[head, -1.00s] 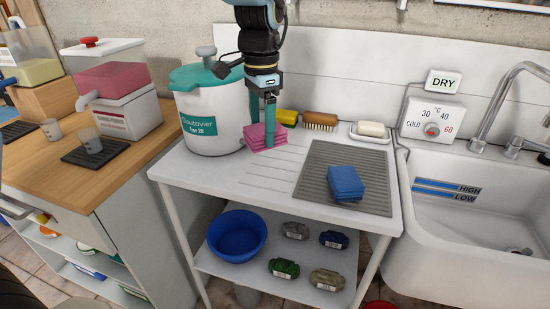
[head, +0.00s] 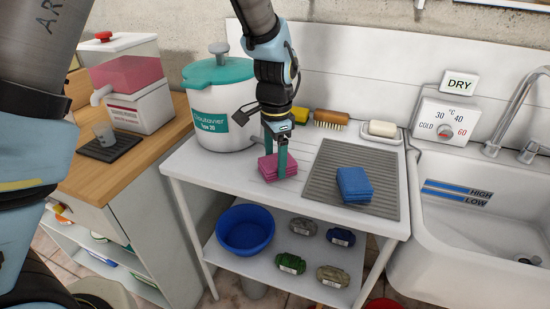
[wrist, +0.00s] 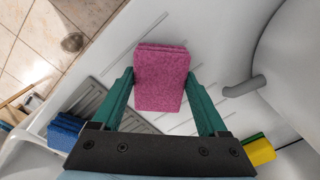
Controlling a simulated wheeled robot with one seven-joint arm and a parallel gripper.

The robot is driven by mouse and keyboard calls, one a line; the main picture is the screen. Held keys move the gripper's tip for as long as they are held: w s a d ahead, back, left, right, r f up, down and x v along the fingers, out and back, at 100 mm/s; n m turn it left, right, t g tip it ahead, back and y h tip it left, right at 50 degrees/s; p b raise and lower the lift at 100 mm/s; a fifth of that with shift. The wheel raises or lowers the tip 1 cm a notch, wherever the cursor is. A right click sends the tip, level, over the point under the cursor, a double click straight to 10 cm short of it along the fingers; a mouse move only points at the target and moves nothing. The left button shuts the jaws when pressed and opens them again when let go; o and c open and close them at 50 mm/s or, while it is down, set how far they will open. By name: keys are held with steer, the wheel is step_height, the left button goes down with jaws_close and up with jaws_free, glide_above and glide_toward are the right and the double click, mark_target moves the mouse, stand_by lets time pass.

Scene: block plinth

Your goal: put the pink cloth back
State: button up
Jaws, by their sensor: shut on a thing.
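The pink cloth (head: 279,166) is a folded, block-like stack over the left part of the white worktop (head: 235,178), in front of the white pot. My gripper (head: 276,160) points down from above and is shut on the pink cloth. In the wrist view, the cloth (wrist: 162,78) sits between the two green fingers of my gripper (wrist: 161,80), one at each side. I cannot tell whether its underside touches the worktop or hangs just above it. A blue folded cloth (head: 353,184) lies on the grey ribbed mat (head: 326,192) to the right.
The white pot (head: 221,123) with a teal lid stands behind left. A yellow sponge (head: 333,118), a brush (head: 331,119) and soap (head: 382,129) line the back. The sink (head: 470,210) is right. A blue bowl (head: 245,229) sits on the lower shelf. The worktop's front left is clear.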

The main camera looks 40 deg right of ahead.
mark_target(276, 161)
steer(key=o, duration=1.1)
steer(key=shift+f, duration=0.1)
step_height(276, 161, up, 12)
steer(key=shift+r+b, duration=0.1)
steer(key=shift+b, duration=0.8)
steer(key=shift+s, duration=0.1)
